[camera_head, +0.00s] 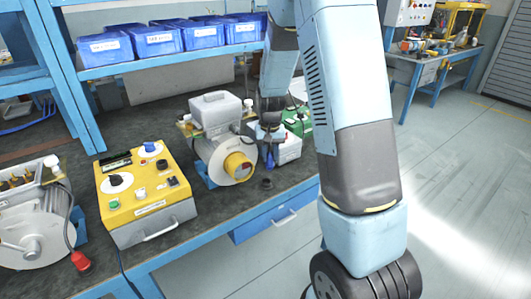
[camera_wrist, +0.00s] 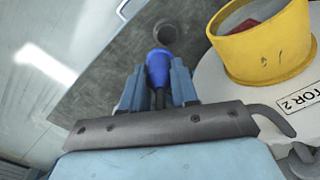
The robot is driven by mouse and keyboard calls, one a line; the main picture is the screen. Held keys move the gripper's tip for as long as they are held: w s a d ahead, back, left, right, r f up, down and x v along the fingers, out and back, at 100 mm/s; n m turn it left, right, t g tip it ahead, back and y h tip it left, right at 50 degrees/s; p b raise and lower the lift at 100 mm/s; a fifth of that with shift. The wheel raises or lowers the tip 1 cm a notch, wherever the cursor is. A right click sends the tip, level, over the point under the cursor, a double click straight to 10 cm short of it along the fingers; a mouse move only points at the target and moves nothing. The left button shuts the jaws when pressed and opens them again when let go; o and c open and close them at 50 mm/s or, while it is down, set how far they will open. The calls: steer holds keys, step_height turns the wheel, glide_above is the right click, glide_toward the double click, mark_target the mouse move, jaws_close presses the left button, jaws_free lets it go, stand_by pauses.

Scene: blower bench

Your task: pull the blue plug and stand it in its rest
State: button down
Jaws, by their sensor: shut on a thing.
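The blue plug (camera_wrist: 158,66) is between the two fingers of my gripper (camera_wrist: 157,86) in the wrist view. The gripper is shut on it, and a dark cable runs back from the plug between the fingers. A round dark cup (camera_wrist: 166,31), which looks like the rest, stands on the bench just beyond the plug's tip. The plug is apart from the cup in the picture; its height above the bench is hard to tell.
A motor with a yellow collar (camera_wrist: 262,45) is close on the gripper's right in the wrist view; the collar (camera_head: 238,165) also shows in the head view. A yellow control box (camera_head: 148,195) stands to the left. Blue bins (camera_head: 155,40) line the shelf. Bare bench surrounds the cup.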

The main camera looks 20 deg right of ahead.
mark_target(266, 166)
steer(key=shift+a, duration=0.8)
steer(key=shift+n, duration=0.8)
steer(key=shift+s+f, duration=0.2)
steer(key=shift+f, duration=2)
steer(key=shift+d+f, duration=0.1)
steer(key=shift+f, duration=1.05)
steer(key=c, duration=0.8)
jaws_free()
steer(key=shift+r, duration=0.1)
step_height(266, 166, up, 14)
steer(key=shift+f, duration=0.25)
